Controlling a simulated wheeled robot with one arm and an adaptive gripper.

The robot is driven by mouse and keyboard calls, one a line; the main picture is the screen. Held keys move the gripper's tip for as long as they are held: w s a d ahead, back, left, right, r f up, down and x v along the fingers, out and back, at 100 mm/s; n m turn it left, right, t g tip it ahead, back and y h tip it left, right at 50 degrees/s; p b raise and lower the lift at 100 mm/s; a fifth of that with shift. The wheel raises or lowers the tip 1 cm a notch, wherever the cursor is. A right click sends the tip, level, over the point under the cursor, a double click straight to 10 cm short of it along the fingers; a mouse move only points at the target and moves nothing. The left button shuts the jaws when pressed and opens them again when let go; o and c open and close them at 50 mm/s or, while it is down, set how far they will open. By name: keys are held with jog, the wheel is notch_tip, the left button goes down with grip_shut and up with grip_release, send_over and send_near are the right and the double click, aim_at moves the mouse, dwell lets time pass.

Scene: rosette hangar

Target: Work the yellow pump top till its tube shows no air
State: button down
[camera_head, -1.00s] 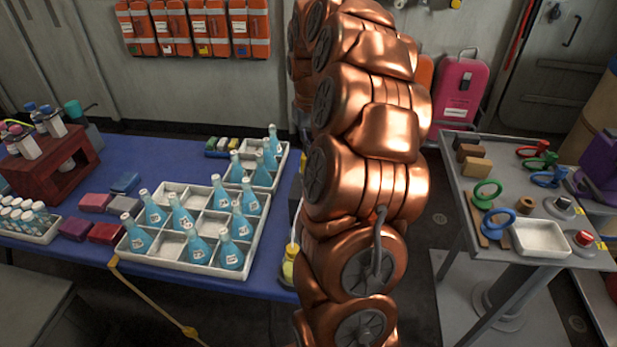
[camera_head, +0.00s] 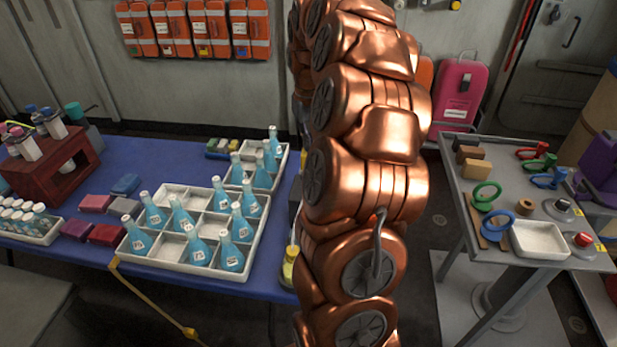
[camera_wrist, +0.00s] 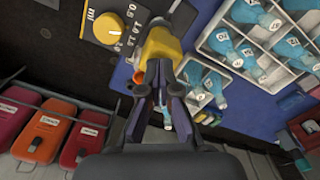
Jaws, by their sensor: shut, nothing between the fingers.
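The yellow pump top (camera_wrist: 162,48) shows in the wrist view just past my fingertips. In the head view a yellow piece of the pump (camera_head: 290,262) shows at the right end of the blue table, mostly hidden behind my copper arm. My gripper (camera_wrist: 162,68) is shut and empty, with its fingertips at the yellow top; I cannot tell if they touch it. A dark panel (camera_wrist: 124,14) beside the top carries a yellow knob (camera_wrist: 108,28) and numbers with "ml". The tube and any air in it cannot be made out.
White divided trays (camera_head: 215,270) with blue flasks stand close to the pump's left. Coloured blocks (camera_head: 105,234) and a red rack (camera_head: 50,165) are farther left. A grey table (camera_head: 475,190) with small tools stands right. Orange cases (camera_head: 200,30) hang on the wall.

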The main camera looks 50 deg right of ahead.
notch_tip(320, 180, up, 8)
jog(key=p, duration=0.2)
dwell(0.9)
dwell(0.9)
